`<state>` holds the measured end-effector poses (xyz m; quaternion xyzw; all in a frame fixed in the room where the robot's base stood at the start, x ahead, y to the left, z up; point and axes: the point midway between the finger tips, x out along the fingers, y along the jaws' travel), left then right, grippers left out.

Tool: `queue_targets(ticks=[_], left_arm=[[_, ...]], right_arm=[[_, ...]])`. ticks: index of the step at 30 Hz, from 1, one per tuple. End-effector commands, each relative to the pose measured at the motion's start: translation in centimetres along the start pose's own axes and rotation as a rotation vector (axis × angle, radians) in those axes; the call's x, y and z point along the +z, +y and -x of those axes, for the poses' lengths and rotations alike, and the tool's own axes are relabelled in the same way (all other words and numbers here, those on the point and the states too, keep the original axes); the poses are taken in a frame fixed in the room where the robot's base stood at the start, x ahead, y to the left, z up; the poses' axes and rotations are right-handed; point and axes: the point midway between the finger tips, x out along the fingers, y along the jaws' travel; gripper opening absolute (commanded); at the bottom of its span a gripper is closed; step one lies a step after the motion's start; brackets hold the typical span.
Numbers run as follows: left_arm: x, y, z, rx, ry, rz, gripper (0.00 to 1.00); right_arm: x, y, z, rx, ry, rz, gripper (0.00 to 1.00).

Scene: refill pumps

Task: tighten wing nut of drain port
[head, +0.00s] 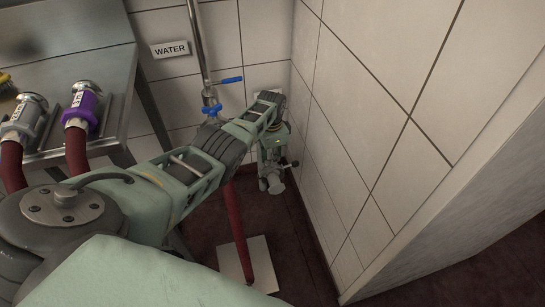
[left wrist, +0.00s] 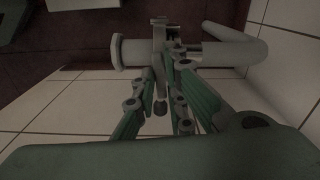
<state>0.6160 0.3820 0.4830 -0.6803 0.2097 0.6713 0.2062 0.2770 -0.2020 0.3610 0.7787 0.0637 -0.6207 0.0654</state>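The drain port is a grey pipe piece low in the wall corner, seen in part in the head view (head: 277,184). In the left wrist view the drain port (left wrist: 215,54) is a horizontal pipe with a flanged left end and a clamp around its middle. A thin stem with a dark round end, perhaps part of the wing nut (left wrist: 160,106), points from the clamp toward the camera. My left gripper (left wrist: 163,72) has its two green fingers on either side of this stem, with narrow gaps visible. Contact is hard to judge. My right gripper is not in view.
Tiled walls meet close beside my left gripper. A blue-handled water pipe (head: 203,55) stands behind my arm. A dark red hose (head: 240,235) runs down to a pale floor plate (head: 262,264). A steel table (head: 70,60) with hose couplings, one purple (head: 83,108), stands at left.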

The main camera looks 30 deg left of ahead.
Motion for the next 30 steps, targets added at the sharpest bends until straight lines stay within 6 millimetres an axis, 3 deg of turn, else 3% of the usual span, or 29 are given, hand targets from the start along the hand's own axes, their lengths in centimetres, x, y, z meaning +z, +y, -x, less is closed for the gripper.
queue_targets(ticks=[5, 17, 30], left_arm=[[-0.02, -0.01, 0.02, 0.0, 0.0, 0.0, 0.28], [0.0, 0.01, 0.01, 0.0, 0.0, 0.032, 0.28], [-0.02, 0.02, 0.03, -0.003, 0.0, 0.497, 0.28]], right_arm=[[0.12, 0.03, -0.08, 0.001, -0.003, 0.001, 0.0], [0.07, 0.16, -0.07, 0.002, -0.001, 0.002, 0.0], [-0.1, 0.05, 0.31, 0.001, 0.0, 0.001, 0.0]])
